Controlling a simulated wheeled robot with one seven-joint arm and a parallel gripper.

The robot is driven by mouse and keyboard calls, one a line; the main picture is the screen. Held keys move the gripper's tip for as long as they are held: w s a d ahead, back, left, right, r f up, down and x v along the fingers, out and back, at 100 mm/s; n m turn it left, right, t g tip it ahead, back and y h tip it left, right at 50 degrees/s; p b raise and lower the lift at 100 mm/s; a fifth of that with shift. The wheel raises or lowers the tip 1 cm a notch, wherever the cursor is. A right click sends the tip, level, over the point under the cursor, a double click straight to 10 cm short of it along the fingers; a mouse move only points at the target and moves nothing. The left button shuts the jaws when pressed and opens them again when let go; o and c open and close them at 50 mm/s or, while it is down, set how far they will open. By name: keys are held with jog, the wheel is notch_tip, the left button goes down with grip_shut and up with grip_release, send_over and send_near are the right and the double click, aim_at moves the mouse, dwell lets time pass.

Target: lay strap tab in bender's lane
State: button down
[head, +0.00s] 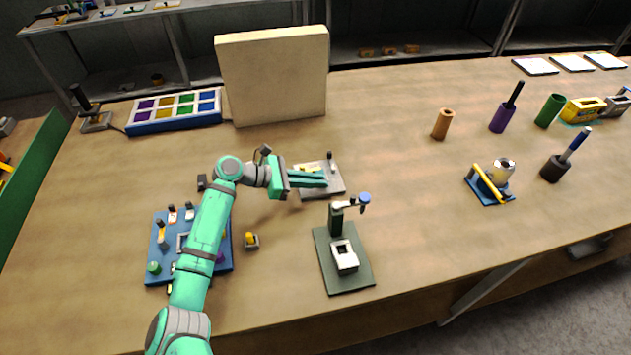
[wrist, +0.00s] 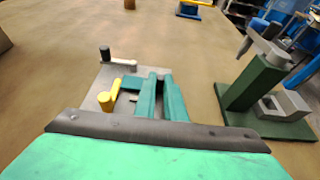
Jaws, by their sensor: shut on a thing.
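The bender appears to be the grey plate (head: 334,184) with a black-knobbed post and a yellow handle, just beyond my gripper in the head view. In the wrist view its plate (wrist: 93,99) lies ahead and left, with the yellow handle (wrist: 108,97) beside my fingers. My gripper (head: 326,179) reaches over this plate from the left. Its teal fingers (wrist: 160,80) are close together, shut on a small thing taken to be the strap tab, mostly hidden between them. I cannot tell whether the tab touches the lane.
A green press (head: 336,220) with a white block stands close on the near right. A blue tool tray (head: 160,270) lies under my arm. A beige panel (head: 272,75) stands behind the bender. Open table lies to the right, before several cups (head: 442,124).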

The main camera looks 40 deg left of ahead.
jog(key=c, duration=1.8)
grip_release()
jog(key=shift+f, duration=0.3)
jog(key=v, duration=1.2)
jog(key=shift+r, duration=0.2)
jog(key=shift+w, duration=0.15)
